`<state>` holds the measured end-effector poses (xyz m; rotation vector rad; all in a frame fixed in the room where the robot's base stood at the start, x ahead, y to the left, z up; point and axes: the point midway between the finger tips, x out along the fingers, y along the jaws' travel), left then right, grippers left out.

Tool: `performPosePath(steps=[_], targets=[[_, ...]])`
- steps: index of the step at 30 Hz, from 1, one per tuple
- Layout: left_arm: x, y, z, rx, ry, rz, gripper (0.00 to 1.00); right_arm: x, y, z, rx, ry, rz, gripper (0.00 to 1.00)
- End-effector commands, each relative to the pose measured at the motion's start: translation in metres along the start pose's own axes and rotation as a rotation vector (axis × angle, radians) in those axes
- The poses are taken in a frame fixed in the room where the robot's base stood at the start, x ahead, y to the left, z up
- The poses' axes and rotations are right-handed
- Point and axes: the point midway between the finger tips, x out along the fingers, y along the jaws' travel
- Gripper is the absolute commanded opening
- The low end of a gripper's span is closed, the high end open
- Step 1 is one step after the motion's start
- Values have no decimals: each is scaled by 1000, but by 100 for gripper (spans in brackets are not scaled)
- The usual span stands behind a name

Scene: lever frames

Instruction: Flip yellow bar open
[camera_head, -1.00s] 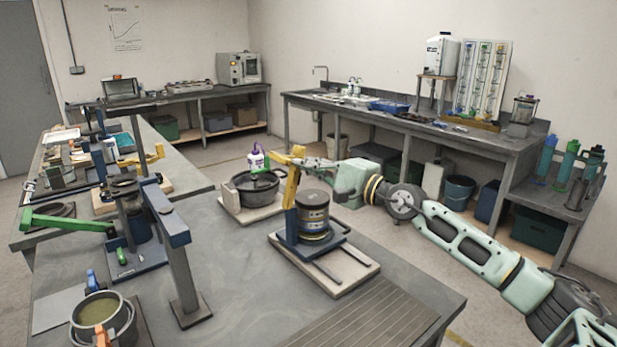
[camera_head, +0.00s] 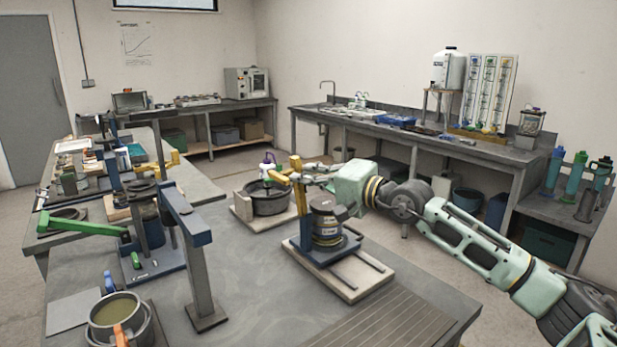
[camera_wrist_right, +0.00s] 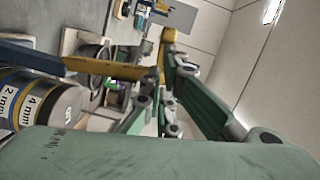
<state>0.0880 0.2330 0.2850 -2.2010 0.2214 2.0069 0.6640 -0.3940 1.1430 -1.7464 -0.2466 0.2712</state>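The yellow bar (camera_head: 281,177) sits at the top of a yellow upright on a blue base, beside a stack of round sieves (camera_head: 326,222). My right gripper (camera_head: 312,173) is at the bar's right, close to its top end. In the right wrist view, the yellow bar (camera_wrist_right: 112,69) runs across from the left, with a yellow end piece near the fingertips. The green fingers of my right gripper (camera_wrist_right: 167,72) look spread apart there. I cannot tell whether they touch the bar. My left gripper is out of view.
The sieve stand rests on a pale board (camera_head: 345,280). A dark pot (camera_head: 268,200) stands just behind it. A blue-topped post (camera_head: 206,280) and a green bar (camera_head: 84,226) are at the left. The front middle of the bench is clear.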

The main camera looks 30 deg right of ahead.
Motion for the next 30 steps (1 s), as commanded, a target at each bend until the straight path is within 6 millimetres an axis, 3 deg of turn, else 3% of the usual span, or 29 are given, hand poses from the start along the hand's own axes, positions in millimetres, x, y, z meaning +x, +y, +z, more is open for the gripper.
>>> performPosePath(steps=[11,24,30], targets=[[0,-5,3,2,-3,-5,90,0,-3,0,1,-2,0,0],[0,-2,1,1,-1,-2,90,-3,-71,-14,0,0,-4,0],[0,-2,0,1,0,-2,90,-4,-92,-18,1,0,-2,0]])
